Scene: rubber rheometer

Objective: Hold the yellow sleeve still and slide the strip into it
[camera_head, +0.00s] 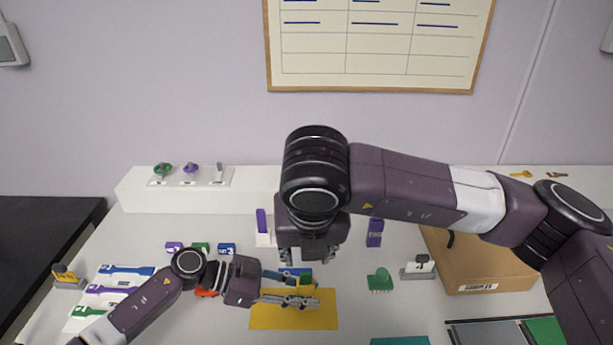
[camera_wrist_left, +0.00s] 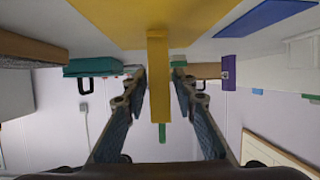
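The yellow sleeve (camera_wrist_left: 158,75) shows in the left wrist view as a narrow yellow piece between the fingers of my left gripper (camera_wrist_left: 158,78), with a small gap on each side. A green piece (camera_wrist_left: 162,132) shows at the sleeve's end; I cannot tell whether it is the strip or whether it is inside. In the head view my left gripper (camera_head: 313,291) is low over the yellow mat (camera_head: 293,318), fingers apart, mostly hiding the sleeve. My right gripper (camera_head: 309,256) points down just behind it, fingers apart, with nothing visible between them.
A green block (camera_head: 380,280) and a small grey stand (camera_head: 418,270) are to the right, before a cardboard box (camera_head: 485,275). Purple uprights (camera_head: 375,232) stand behind. Coloured cards (camera_head: 110,290) lie at the left. A white ledge (camera_head: 150,197) runs along the back.

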